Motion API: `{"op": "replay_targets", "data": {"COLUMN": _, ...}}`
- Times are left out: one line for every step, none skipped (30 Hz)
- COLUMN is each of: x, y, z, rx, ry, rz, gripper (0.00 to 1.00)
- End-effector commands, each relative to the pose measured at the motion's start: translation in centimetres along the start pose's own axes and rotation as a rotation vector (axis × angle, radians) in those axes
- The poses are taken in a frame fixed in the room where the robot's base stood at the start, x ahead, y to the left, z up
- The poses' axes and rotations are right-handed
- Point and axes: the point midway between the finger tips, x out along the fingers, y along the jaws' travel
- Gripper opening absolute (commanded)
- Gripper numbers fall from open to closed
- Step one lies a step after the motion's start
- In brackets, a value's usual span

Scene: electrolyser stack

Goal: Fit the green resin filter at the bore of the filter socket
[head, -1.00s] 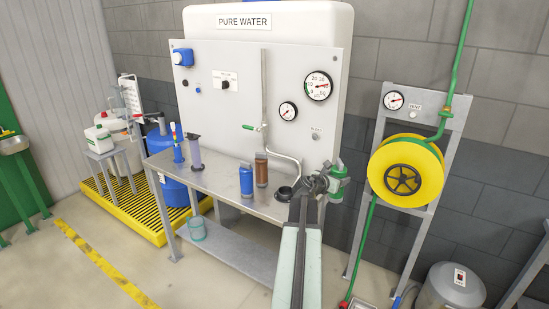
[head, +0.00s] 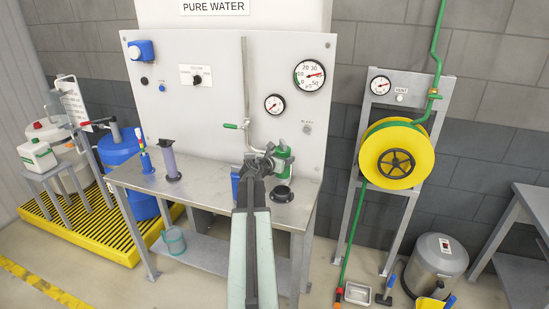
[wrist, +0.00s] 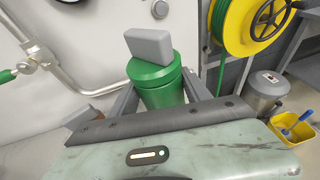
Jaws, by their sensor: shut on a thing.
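The green resin filter (head: 282,160) is a green cylinder with a grey block on its top. My gripper (head: 268,163) is shut on it and holds it upright above the bench. In the wrist view the filter (wrist: 157,85) stands between the two fingers of my gripper (wrist: 158,98), and its lower end is hidden. The filter socket is a black ring (head: 283,195) on the right part of the bench top. In the head view the filter shows above the socket, apart from it. The wrist view does not show the socket.
A blue filter (head: 235,184) stands on the steel bench (head: 200,190), partly hidden by my arm. A clear cylinder (head: 172,163) stands further left. The white panel (head: 200,110) with its pipe (head: 247,95) rises close behind. A yellow hose reel (head: 388,158) stands to the right.

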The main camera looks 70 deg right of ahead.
Motion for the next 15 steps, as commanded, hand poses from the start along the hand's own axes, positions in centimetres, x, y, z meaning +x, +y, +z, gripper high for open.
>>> {"op": "replay_targets", "data": {"x": -0.1, "y": 0.3, "z": 0.0, "rx": -0.002, "ry": -0.001, "rz": 0.004, "gripper": 0.0}}
{"op": "replay_targets", "data": {"x": -0.1, "y": 0.4, "z": 0.0, "rx": -0.002, "ry": -0.001, "rz": 0.004, "gripper": 0.0}}
{"op": "replay_targets", "data": {"x": 0.1, "y": 0.7, "z": -0.2, "rx": 0.0, "ry": -0.001, "rz": -0.004, "gripper": 0.0}}
{"op": "replay_targets", "data": {"x": 0.5, "y": 0.8, "z": -0.3, "rx": 0.004, "ry": 0.0, "rz": -0.02, "gripper": 0.0}}
{"op": "replay_targets", "data": {"x": 0.9, "y": 1.0, "z": -0.5, "rx": 0.01, "ry": 0.0, "rz": -0.038, "gripper": 0.0}}
{"op": "replay_targets", "data": {"x": 1.3, "y": 1.1, "z": -0.5, "rx": 0.018, "ry": -0.001, "rz": -0.062, "gripper": 0.0}}
{"op": "replay_targets", "data": {"x": 1.4, "y": 1.1, "z": -0.6, "rx": 0.022, "ry": -0.002, "rz": -0.075, "gripper": 0.0}}
{"op": "replay_targets", "data": {"x": 1.4, "y": 1.1, "z": -0.6, "rx": 0.027, "ry": -0.003, "rz": -0.084, "gripper": 0.0}}
{"op": "replay_targets", "data": {"x": 1.3, "y": 1.1, "z": -0.5, "rx": 0.029, "ry": -0.004, "rz": -0.09, "gripper": 0.0}}
{"op": "replay_targets", "data": {"x": 1.2, "y": 1.1, "z": -0.5, "rx": 0.029, "ry": -0.004, "rz": -0.09, "gripper": 0.0}}
{"op": "replay_targets", "data": {"x": 1.2, "y": 1.0, "z": -0.5, "rx": 0.029, "ry": -0.004, "rz": -0.09, "gripper": 0.0}}
{"op": "replay_targets", "data": {"x": 1.1, "y": 1.1, "z": -0.5, "rx": 0.029, "ry": -0.004, "rz": -0.089, "gripper": 0.0}}
{"op": "replay_targets", "data": {"x": 1.1, "y": 1.1, "z": -0.5, "rx": 0.028, "ry": -0.004, "rz": -0.088, "gripper": 0.0}}
{"op": "replay_targets", "data": {"x": 1.1, "y": 1.1, "z": -0.5, "rx": 0.028, "ry": -0.004, "rz": -0.088, "gripper": 0.0}}
{"op": "replay_targets", "data": {"x": 1.1, "y": 1.1, "z": -0.5, "rx": 0.028, "ry": -0.004, "rz": -0.088, "gripper": 0.0}}
